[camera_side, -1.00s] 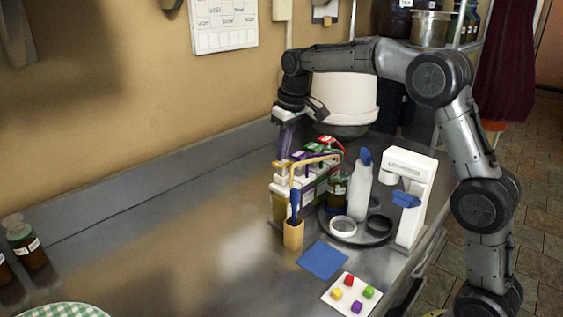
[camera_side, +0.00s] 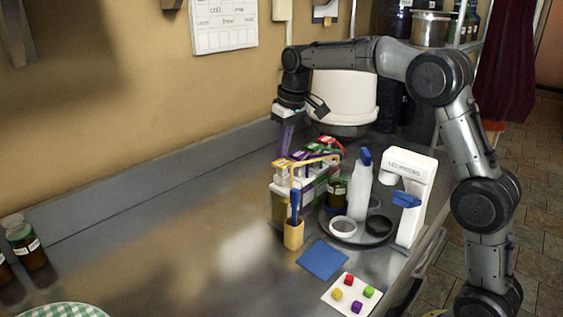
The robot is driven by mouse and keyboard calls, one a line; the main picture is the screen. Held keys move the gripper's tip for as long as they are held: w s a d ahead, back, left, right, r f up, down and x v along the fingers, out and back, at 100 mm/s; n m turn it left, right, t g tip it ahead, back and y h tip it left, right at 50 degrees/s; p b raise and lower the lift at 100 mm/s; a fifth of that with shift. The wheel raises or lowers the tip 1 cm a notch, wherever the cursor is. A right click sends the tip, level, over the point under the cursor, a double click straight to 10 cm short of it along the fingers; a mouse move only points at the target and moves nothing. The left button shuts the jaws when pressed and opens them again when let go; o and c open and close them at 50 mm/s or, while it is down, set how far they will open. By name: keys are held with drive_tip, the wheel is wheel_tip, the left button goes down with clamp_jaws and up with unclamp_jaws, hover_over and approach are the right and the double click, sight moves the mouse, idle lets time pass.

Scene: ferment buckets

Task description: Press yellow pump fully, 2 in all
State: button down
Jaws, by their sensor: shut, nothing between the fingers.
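A group of pump bottles with coloured tops stands in a carrier with a yellow-tan handle (camera_side: 316,160). A yellow-topped pump (camera_side: 282,165) is at the near left of the group. Purple, red and green tops are behind it and to its right. My gripper (camera_side: 284,150) points down over the near left of the group. Its fingers look shut and hold nothing. The fingertips are just above or at the tops; I cannot tell whether they touch the yellow one, or how far it is pressed.
A white spray bottle (camera_side: 361,187), a brown jar (camera_side: 337,190) and tape rolls stand on a round tray (camera_side: 357,239) to the right. A white stand device (camera_side: 412,200), a blue cloth (camera_side: 322,260) and a card with coloured cubes (camera_side: 338,307) are nearby.

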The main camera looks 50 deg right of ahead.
sight(282, 162)
drive_tip(key=shift+f, duration=1.7)
drive_tip(key=shift+r, duration=1.75)
wheel_tip(282, 162, up, 6)
drive_tip(key=shift+r, duration=0.1)
